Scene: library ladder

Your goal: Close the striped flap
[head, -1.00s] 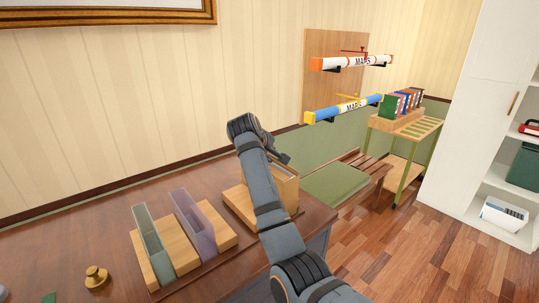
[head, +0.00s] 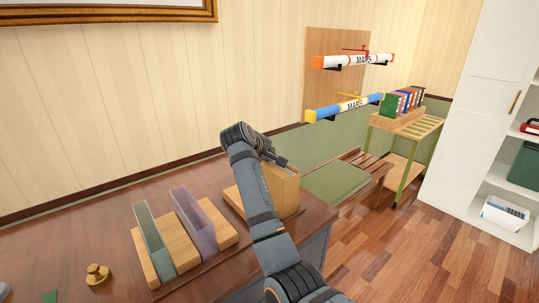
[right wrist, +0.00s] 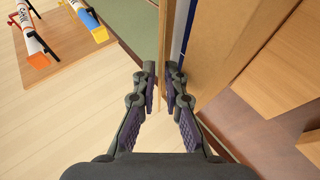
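In the head view my right arm reaches across the desk to a wooden box (head: 286,196) near its right end, and the arm hides part of the box. In the right wrist view my right gripper (right wrist: 162,78) has its fingers a narrow gap apart. A thin upright wooden edge (right wrist: 164,35) shows in line with that gap; I cannot tell if the fingers touch it. A blue and white strip (right wrist: 179,28) lies just right of this edge, beside a thicker wooden panel (right wrist: 222,40). I cannot make out clearly which part is the striped flap.
Behind are wall-mounted tubes (head: 345,106) and a cart (head: 408,130).

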